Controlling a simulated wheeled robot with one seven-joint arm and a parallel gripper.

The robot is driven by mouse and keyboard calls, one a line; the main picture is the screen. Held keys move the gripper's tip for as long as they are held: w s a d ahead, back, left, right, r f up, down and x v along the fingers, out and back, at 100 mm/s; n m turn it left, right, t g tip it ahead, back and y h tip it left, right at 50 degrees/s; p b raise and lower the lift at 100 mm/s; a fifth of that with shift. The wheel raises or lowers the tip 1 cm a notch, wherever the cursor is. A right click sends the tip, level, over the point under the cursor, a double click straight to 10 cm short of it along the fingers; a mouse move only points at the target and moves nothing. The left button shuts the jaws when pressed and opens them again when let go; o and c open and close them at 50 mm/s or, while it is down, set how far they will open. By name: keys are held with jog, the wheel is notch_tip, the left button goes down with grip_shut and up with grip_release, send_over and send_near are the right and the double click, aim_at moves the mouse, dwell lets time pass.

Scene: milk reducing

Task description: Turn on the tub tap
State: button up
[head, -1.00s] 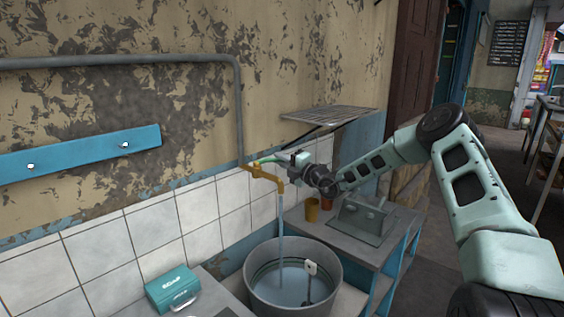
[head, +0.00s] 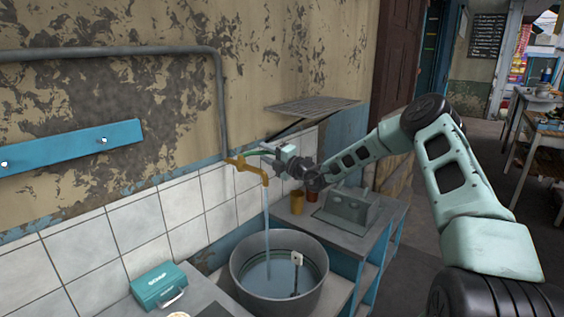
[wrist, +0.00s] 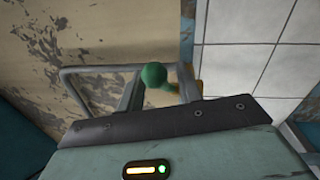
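The brass tub tap (head: 262,171) sticks out from the tiled wall at the end of a grey pipe. A stream of water (head: 267,225) falls from its spout into the grey round tub (head: 239,275), which has water in it. The tap's green handle shows in the wrist view (wrist: 153,75) between the two fingers of my gripper (wrist: 160,88). The fingers stand apart with a gap beside the handle; I cannot tell whether one touches it. In the head view my gripper (head: 272,150) is at the top right of the tap, and its fingertips are small there.
A wire shelf (head: 312,106) juts from the wall just above my arm. Orange cups (head: 297,202) and a grey stand (head: 347,210) are on the counter below it. A teal box (head: 158,287) sits left of the tub. The floor at the right is open.

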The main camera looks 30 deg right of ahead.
jog(key=b+v, duration=0.4)
jog(key=v, duration=1.3)
